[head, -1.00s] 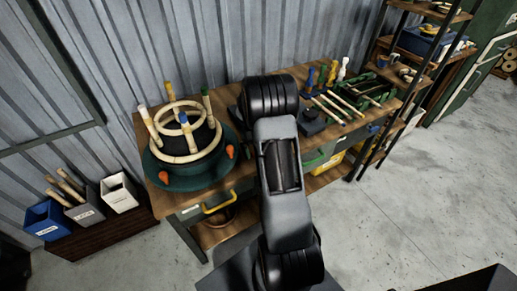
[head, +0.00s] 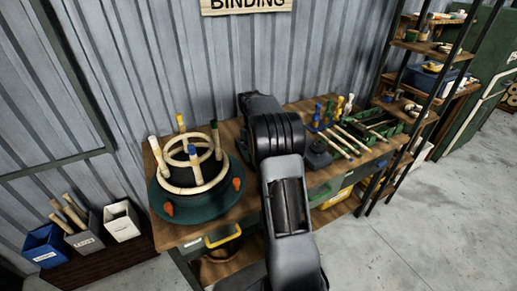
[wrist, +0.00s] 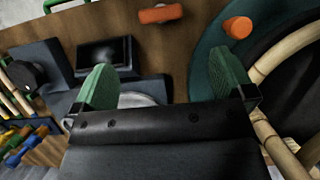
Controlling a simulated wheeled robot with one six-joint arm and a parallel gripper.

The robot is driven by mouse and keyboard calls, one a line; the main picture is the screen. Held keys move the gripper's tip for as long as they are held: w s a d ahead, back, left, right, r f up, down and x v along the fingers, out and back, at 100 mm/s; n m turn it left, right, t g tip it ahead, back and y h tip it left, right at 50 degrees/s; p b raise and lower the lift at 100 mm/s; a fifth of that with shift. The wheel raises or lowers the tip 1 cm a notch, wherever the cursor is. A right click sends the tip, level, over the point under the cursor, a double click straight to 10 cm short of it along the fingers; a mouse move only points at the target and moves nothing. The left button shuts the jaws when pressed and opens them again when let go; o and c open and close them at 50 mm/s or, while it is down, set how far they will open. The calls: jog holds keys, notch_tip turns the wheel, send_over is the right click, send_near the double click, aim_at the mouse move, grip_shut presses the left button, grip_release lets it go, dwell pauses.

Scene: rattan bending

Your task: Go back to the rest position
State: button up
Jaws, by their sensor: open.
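My gripper (wrist: 165,80) shows in the wrist view with its two green finger pads spread wide apart and nothing between them. It is above the wooden bench top (wrist: 75,22), with a dark block and a pale disc partly visible beyond the left pad. In the head view my arm stands in front of the bench and the gripper itself is hidden behind the arm's links. Left of the arm, a round dark green fixture (head: 184,216) carries pale rattan hoops (head: 197,187) and upright colour-tipped pegs. The fixture's edge is close to the right pad in the wrist view.
Orange knobs (head: 237,184) sit on the fixture. Right of my arm are colour-tipped rods (head: 349,139) and a green tray (head: 382,124). Labelled bins (head: 47,250) stand at lower left. A dark shelf rack (head: 414,46) stands at right. Concrete floor (head: 440,230) is clear at lower right.

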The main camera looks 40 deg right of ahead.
jog(key=shift+w+r, duration=0.25)
jog(key=shift+r, duration=0.35)
jog(key=s+a+r+n+t, duration=0.1)
jog(key=s+a+r+t, duration=0.3)
jog(key=s+a, duration=1.4)
jog(key=shift+s+a+n+t+h, duration=0.2)
jog(key=shift+a+n+t+h, duration=0.1)
jog(key=shift+a+t, duration=1.65)
